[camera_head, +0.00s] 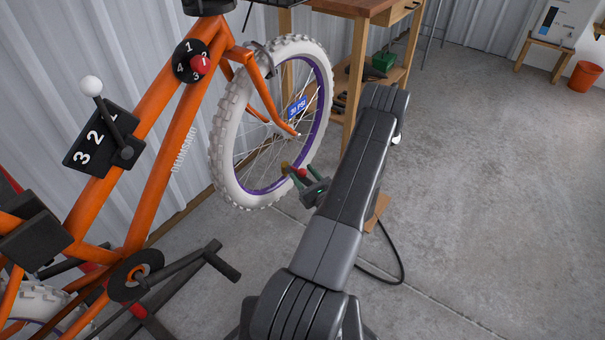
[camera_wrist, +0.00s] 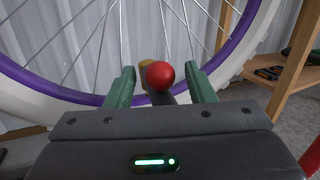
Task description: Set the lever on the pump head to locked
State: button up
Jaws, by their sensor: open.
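The pump head lever ends in a red ball (camera_wrist: 160,75) on a dark stem. A brass-coloured part (camera_wrist: 146,63), probably of the pump head, shows just behind it. My gripper (camera_wrist: 160,71) is open, with one green finger on each side of the red ball and visible gaps to both. In the head view the red ball (camera_head: 302,173) and the brass part (camera_head: 285,166) sit by the lower rim of the bicycle's front wheel (camera_head: 224,150), at the tips of my gripper (camera_head: 300,176). The rest of the pump head is hidden, so I cannot tell the lever's setting.
An orange bicycle (camera_head: 165,165) stands at the left, with a numbered dial (camera_head: 190,62) and a white-knobbed lever (camera_head: 92,87). A blue PSI label (camera_head: 297,107) shows at the wheel. A wooden bench (camera_head: 357,60) stands behind.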

jog(key=p+v, duration=0.1)
jog(key=v, duration=1.1)
jog(key=shift+s+d, duration=0.15)
jog(key=shift+s, duration=0.2)
jog(key=shift+f, duration=0.1)
jog(key=b+x, duration=0.1)
jog(key=x, duration=1.2)
jog(key=shift+w, duration=0.15)
jog(key=shift+w+r, duration=0.2)
jog(key=shift+w, duration=0.1)
jog(key=shift+s+f, duration=0.1)
